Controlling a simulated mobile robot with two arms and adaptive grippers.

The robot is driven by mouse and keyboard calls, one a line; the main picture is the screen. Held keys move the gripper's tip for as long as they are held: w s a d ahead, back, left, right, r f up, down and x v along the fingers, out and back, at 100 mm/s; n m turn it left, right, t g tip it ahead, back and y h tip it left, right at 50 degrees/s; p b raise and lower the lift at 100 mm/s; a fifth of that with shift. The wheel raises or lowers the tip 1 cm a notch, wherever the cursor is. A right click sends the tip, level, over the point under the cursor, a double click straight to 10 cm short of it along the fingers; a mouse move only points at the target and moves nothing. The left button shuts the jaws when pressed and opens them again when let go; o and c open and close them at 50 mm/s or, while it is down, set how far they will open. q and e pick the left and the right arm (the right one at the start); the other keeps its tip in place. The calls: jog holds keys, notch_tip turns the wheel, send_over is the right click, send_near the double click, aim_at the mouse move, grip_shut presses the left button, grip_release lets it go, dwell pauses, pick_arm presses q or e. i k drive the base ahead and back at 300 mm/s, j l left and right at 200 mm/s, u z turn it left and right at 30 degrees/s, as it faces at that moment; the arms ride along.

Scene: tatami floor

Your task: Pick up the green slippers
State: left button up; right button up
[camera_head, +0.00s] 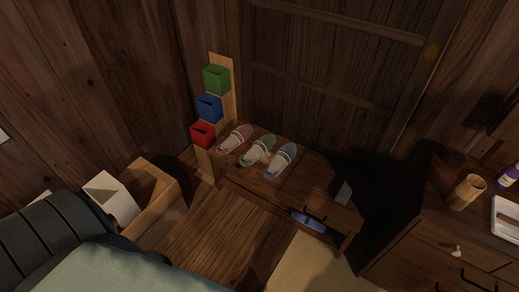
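The green slippers (258,150) lie on a low wooden bench (316,184) near the middle of the view. They are in the middle of a row, between the reddish slippers (236,138) and the blue slippers (281,159). At this size I cannot tell whether each colour is one slipper or a close pair. Neither of my grippers is in view.
Green (216,80), blue (208,108) and red (203,134) boxes are on an upright plank behind the bench's left end. A wooden cabinet (425,252) stands right, bearing a tan cup (466,192). Bare floor (218,240) lies before the bench. Pale green fabric (110,270) fills the lower left.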

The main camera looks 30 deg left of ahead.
aim_at(262, 146)
jog(key=u, duration=1.4)
jog(key=i+j+z, duration=0.1)
jog(key=i, duration=0.45)
jog(key=i+j+z, duration=0.1)
jog(key=i+j, duration=0.25)
jog(key=i, duration=0.15)
jog(key=i+j, duration=0.3)
jog(key=i, duration=0.2)
jog(key=z, duration=0.05)
